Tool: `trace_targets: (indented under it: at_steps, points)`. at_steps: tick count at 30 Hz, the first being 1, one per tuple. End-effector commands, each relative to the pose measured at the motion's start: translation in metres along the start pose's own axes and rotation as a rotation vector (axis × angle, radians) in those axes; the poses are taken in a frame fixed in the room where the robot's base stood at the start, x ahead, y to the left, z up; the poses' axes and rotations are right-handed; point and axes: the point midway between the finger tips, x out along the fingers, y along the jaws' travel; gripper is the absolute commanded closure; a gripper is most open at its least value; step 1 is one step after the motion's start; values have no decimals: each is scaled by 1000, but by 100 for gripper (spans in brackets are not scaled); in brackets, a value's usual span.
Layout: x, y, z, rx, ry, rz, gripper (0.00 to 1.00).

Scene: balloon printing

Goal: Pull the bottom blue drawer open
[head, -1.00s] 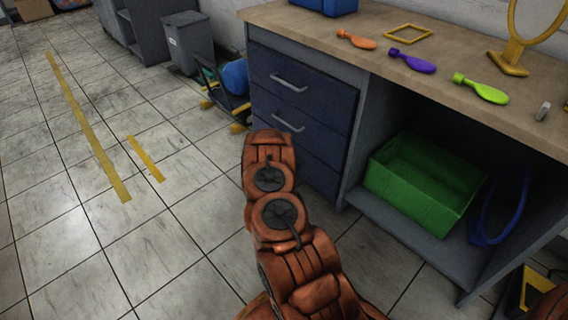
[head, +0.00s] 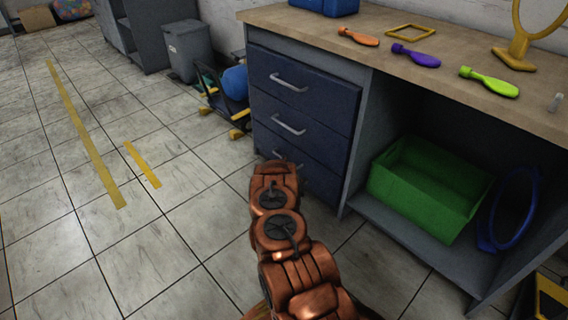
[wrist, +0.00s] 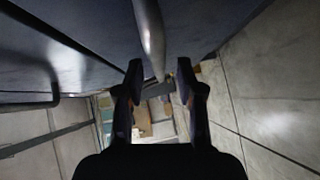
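The bottom blue drawer (head: 322,186) is the lowest of three dark blue drawers under the workbench, and it looks shut. In the head view my arm covers its left part, and only a bit of its metal handle (head: 279,155) shows. In the wrist view a metal handle (wrist: 150,38) runs down the middle to the gap between my fingertips. My gripper (wrist: 160,82) is open there, its two dark fingers apart on either side of the handle's end. Whether they touch it I cannot tell. The head view hides my gripper behind the arm.
A green bin (head: 425,190) and a blue ring (head: 510,208) sit on the open shelf right of the drawers. The workbench top (head: 450,75) carries several small coloured items. A grey bin (head: 187,50) and a trolley (head: 226,105) stand behind. The tiled floor at left is clear.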

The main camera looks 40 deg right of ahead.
Motion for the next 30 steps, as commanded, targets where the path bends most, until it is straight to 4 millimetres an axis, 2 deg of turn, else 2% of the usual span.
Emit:
trace_targets:
  at_steps: [7, 19, 30]
  points:
    - [16, -1, 1, 0, -1, -1, 63]
    - [19, 0, 0, 1, -1, -1, 64]
    - [19, 0, 0, 1, 0, -1, 100]
